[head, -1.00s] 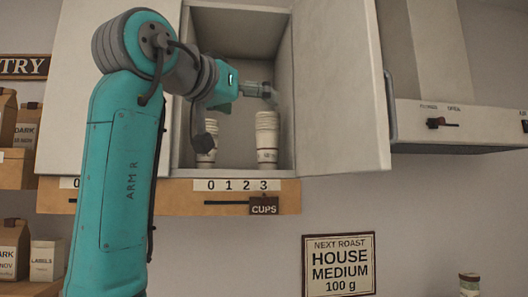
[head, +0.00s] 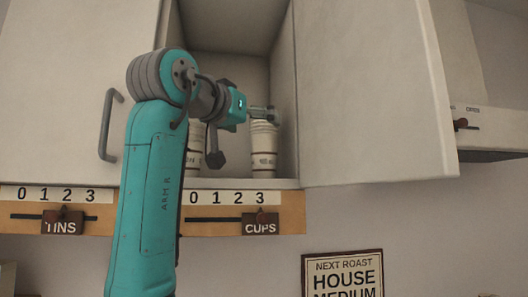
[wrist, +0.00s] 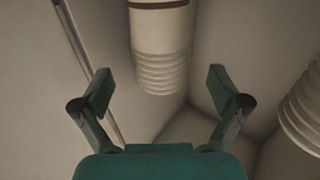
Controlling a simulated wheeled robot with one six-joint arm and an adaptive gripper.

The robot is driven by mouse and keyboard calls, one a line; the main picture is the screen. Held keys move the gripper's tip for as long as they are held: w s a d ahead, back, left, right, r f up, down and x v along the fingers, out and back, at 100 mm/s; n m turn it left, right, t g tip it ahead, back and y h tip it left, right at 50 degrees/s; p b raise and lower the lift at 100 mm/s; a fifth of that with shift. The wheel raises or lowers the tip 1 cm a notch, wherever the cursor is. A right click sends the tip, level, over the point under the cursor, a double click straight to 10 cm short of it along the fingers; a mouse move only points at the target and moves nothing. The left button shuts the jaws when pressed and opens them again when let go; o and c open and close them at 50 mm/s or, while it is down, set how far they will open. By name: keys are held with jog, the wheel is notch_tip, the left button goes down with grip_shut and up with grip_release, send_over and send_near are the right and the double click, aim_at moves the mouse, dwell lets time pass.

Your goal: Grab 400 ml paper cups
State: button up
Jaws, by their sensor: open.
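Two stacks of white paper cups stand in the open wall cabinet. The right stack (head: 264,150) has dark bands and a ridged top of nested rims. The left stack (head: 196,145) is partly hidden behind my arm. My gripper (head: 263,112) is open and empty at the top of the right stack. In the wrist view one stack (wrist: 160,50) shows between and beyond the spread fingers of my gripper (wrist: 160,92), with its ridged end towards me. The other stack (wrist: 303,110) is cut off at the right edge. I cannot read a cup size on either stack.
The cabinet's side walls (head: 283,90) and open right door (head: 370,95) bound the space. A rail with a CUPS slider (head: 260,224) at 3 and a TINS slider (head: 62,222) runs below. A roast sign (head: 342,276) hangs underneath.

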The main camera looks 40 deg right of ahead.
jog(key=shift+x, duration=2.6)
jog(key=shift+w, duration=0.1)
jog(key=c, duration=1.3)
